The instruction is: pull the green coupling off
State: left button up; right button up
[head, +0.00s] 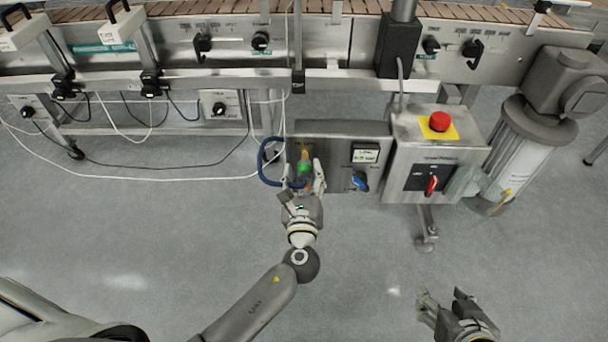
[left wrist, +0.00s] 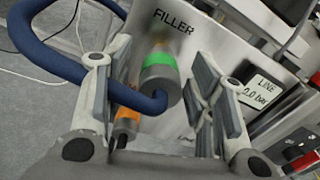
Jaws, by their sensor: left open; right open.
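The green coupling (head: 304,168) sits on the front of a steel panel (head: 335,165). In the left wrist view it is a grey cylinder with a green band (left wrist: 158,68), under the label FILLER, with a dark blue hose (left wrist: 60,58) at its near end. My left gripper (head: 305,176) is open, with its fingers on either side of the coupling; I cannot tell whether they touch it. It also shows in the left wrist view (left wrist: 162,88). My right gripper (head: 443,294) is open and empty, low over the floor.
Right of the coupling are a pressure display (head: 366,154) and a blue valve handle (head: 360,182). Further right stands a control box (head: 405,150) with a red button (head: 440,121) and red switch (head: 431,186). A conveyor (head: 330,35) runs behind. The floor in front is clear.

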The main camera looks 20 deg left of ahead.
pick_arm(q)
jog(key=v, duration=1.2)
